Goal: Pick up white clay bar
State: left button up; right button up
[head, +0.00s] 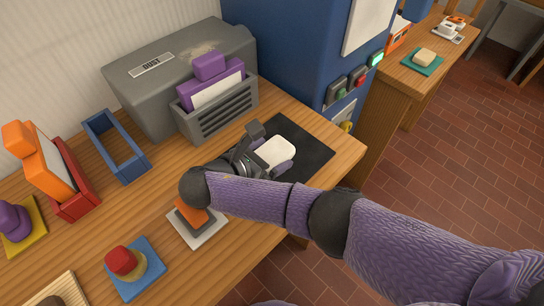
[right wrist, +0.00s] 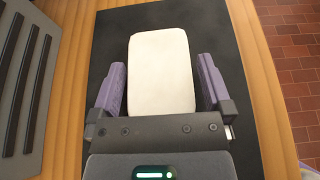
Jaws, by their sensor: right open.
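The white clay bar (head: 277,151) lies on a black mat (head: 311,147) at the right end of the wooden bench. In the right wrist view the bar (right wrist: 161,70) is a pale rounded block on the same mat (right wrist: 215,32). My right gripper (head: 272,157) is open at the bar. In the right wrist view its two purple fingers (right wrist: 162,86) stand one on each side of the bar's near part, with a gap on both sides. The bar's near end meets the gripper body in the picture. My left gripper is not in view.
A blue cabinet (head: 290,60) rises beyond. A blue frame (head: 112,148), red holder (head: 78,198) and orange-topped tool (head: 190,214) occupy the bench's left and front.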

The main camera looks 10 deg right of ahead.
jog(key=c, duration=1.2)
